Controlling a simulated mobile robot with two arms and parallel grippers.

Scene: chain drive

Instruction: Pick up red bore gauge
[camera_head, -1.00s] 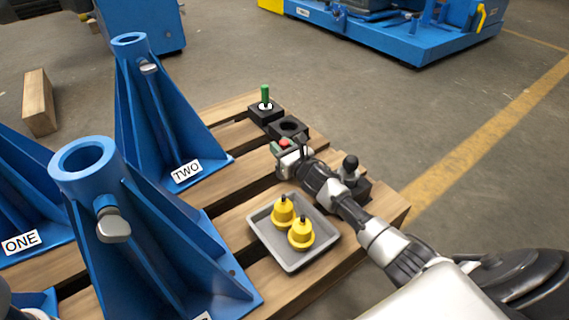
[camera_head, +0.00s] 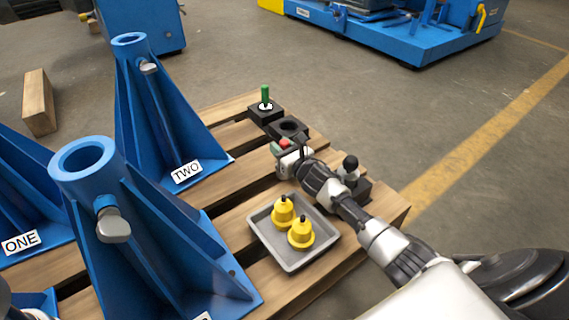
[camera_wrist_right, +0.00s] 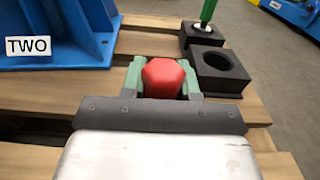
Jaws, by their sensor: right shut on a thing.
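The red bore gauge (camera_wrist_right: 163,78) sits between the two green fingers of my right gripper (camera_wrist_right: 163,82) in the right wrist view, with a finger on each side of it. The gripper is shut on it. In the head view, a small red patch of the gauge (camera_head: 284,143) shows at the tip of my right gripper (camera_head: 281,148), in front of the empty black holder. The gauge's lower part is hidden by the gripper. My left gripper does not show clearly in the head view.
A black block with an empty round hole (camera_head: 289,128) stands beside the block holding a green gauge (camera_head: 265,95). A grey tray (camera_head: 262,236) holds two yellow pieces (camera_head: 301,233). Blue stands (camera_head: 165,120) rise at left. A black-knobbed piece (camera_head: 351,165) is close to my right arm.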

